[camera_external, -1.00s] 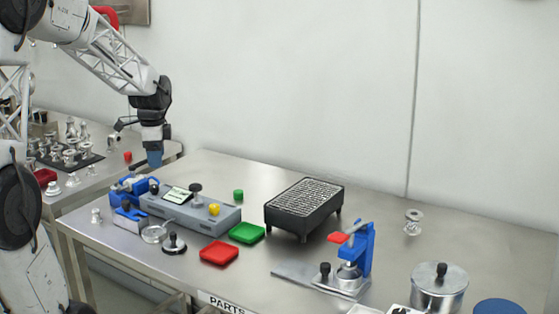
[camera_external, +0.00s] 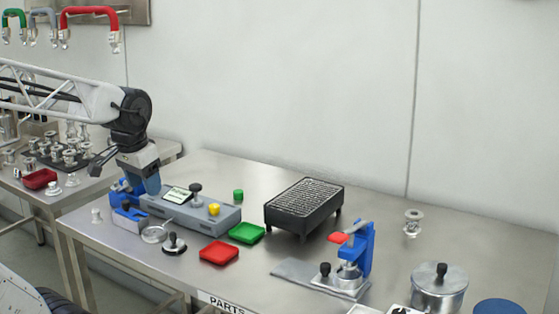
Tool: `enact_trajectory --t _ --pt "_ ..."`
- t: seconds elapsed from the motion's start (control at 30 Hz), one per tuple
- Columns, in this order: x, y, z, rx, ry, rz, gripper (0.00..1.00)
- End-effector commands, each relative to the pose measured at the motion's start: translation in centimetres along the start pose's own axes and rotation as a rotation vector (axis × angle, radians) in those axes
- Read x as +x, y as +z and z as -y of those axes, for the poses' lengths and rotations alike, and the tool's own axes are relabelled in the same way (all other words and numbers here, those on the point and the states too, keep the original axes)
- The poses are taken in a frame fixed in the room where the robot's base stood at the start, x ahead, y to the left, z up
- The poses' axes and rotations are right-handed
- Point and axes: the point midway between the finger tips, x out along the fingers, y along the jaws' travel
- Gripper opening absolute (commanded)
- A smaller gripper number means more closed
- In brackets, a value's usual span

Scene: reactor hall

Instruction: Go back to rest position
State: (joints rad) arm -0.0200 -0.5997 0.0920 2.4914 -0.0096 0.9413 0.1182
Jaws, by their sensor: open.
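The gap between the fingers does not show clearly. My arm reaches in from the left edge, with its upper part out of view.
A green tray (camera_external: 247,233), a red tray (camera_external: 219,252) and a black grill-like box (camera_external: 304,206) stand mid-table. A blue press (camera_external: 362,248) and a metal pot (camera_external: 439,287) stand at right. A side table (camera_external: 35,205) with metal parts is behind my arm. The table's back right is mostly clear.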

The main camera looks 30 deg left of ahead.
Motion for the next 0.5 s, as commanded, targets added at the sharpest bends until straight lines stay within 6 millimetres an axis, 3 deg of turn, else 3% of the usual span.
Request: enact_trajectory --t 0.2,0.5 --pt "-0.1 2.0 -1.1 -0.068 0.006 -0.015 0.56" --pt "-0.1 2.1 -1.1 -0.075 0.006 -0.016 0.56"
